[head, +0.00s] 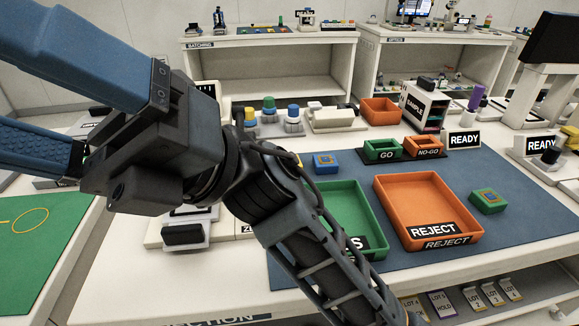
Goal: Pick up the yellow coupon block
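A small yellow sliver (299,159) shows at the edge of my arm, left of the blue block (325,163) on the blue-grey mat (500,260). It may be the yellow coupon block; my arm hides the rest. The blue block has an orange and yellow square on top. A similar green block (488,201) lies right of the orange tray. My gripper (38,100) is raised at the upper left, far from these blocks, pointing left. Its two blue fingers are spread apart with nothing visible between them; their tips run out of the picture.
A green tray (357,205), partly behind my arm, and an orange REJECT tray (425,185) stand on the mat. Small GO (383,150) and NO-GO (424,148) bins stand behind. Several coloured-top cylinders and a SAMPLE box (424,105) are at the back.

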